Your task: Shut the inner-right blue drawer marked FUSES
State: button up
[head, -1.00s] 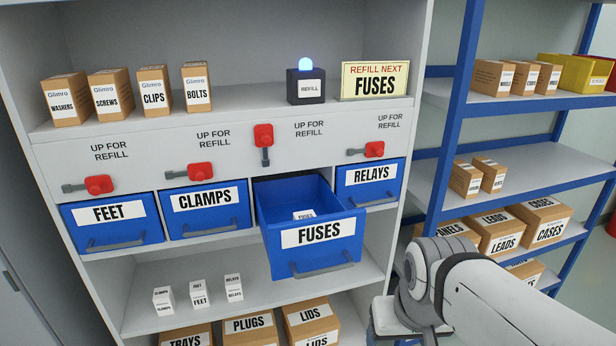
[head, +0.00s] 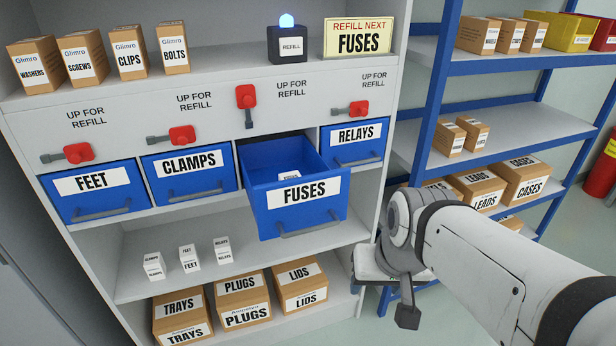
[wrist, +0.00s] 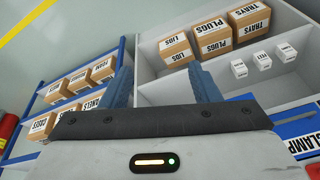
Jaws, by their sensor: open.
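The blue FUSES drawer (head: 298,200) is pulled out of the cabinet, its front well ahead of its neighbours. It has a white label and a grey bar handle (head: 310,231). A small white box (head: 289,177) lies inside it. In the head view my arm is at the right, its wrist end beside the cabinet's right edge, right of and below the drawer; the fingers are not clear there. In the wrist view my gripper (wrist: 160,75) is open, with nothing between its two blue-grey fingers. I cannot tell the FUSES drawer for sure in that view.
The FEET (head: 92,193), CLAMPS (head: 190,171) and RELAYS (head: 355,143) drawers are shut. The red latch (head: 246,97) above FUSES stands upright; the others lie sideways. A blue shelving rack (head: 428,95) stands to the right. Cartons (head: 240,295) fill the lower shelf.

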jog(key=w+a+r+m+t, duration=0.1)
jog(key=w+m, duration=0.1)
jog(key=w+m+y+p, duration=0.1)
jog(key=w+m, duration=0.1)
jog(key=w+a+r+m+t+y, duration=0.1)
jog(key=w+m, duration=0.1)
jog(key=shift+a+r+t+p, duration=0.3)
jog(key=shift+a+r+p, duration=0.05)
jog(key=shift+p, duration=0.05)
jog(key=c, duration=0.4)
jog(key=w+d+m+t, duration=0.1)
jog(key=m, duration=0.1)
jog(key=w+r+m+t+p, duration=0.1)
jog(key=w+m, duration=0.1)
jog(key=m, duration=0.1)
jog(key=w+d+r+m+t, duration=0.1)
jog(key=w+m, duration=0.1)
jog(key=shift+w+d+r, duration=0.15)
jog(key=shift+w+d, duration=0.05)
jog(key=shift+d, duration=0.15)
jog(key=c, duration=0.6)
jog(key=shift+w+d+m, duration=0.15)
jog(key=shift+w+m, duration=0.05)
jog(key=shift+m, duration=0.3)
grip_shut()
jog(key=b, duration=0.3)
send_near(334, 207)
jog(key=shift+x, duration=2.95)
